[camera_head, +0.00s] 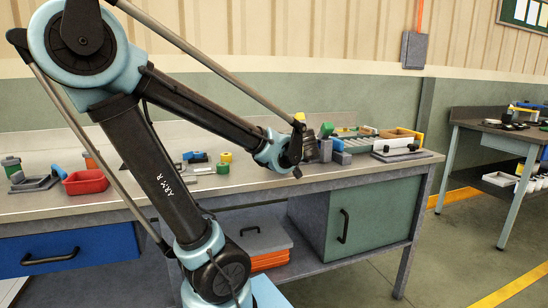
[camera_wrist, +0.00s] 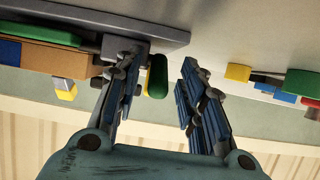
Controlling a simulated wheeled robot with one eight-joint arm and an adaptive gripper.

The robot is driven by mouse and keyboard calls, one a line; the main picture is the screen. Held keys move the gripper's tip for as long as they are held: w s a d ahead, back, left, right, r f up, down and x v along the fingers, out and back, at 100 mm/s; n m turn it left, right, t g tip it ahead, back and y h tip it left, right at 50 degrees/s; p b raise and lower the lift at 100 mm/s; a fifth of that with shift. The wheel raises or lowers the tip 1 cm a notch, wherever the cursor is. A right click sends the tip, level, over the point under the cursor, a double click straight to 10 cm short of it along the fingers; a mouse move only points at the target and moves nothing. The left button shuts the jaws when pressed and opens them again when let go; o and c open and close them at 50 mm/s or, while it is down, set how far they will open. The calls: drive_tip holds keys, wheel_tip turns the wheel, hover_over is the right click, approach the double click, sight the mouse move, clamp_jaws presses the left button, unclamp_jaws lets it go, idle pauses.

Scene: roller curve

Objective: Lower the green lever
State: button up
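The green lever (camera_wrist: 157,77) shows in the wrist view as a rounded green handle between my gripper's fingers, closer to the left finger. It stands beside a grey block under the grey plate edge. My gripper (camera_wrist: 162,60) is open, with a gap between the lever and the right finger. In the head view my gripper (camera_head: 312,150) is at the left end of the roller unit, and a small green piece that looks like the lever (camera_head: 326,130) shows just beside it. Whether a finger touches the lever is unclear.
The roller unit (camera_head: 358,131) and a wooden tray (camera_head: 398,134) lie right of my gripper. A green cylinder (camera_head: 222,168), a yellow piece (camera_head: 226,157) and blue parts (camera_head: 195,156) stand to its left. A red bin (camera_head: 85,181) is farther left on the bench.

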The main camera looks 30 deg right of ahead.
drive_tip(key=shift+s, duration=0.1)
drive_tip(key=v, duration=1.1)
drive_tip(key=shift+s, duration=0.25)
drive_tip(key=shift+a+r, duration=0.1)
drive_tip(key=shift+r, duration=0.05)
idle(0.3)
idle(0.5)
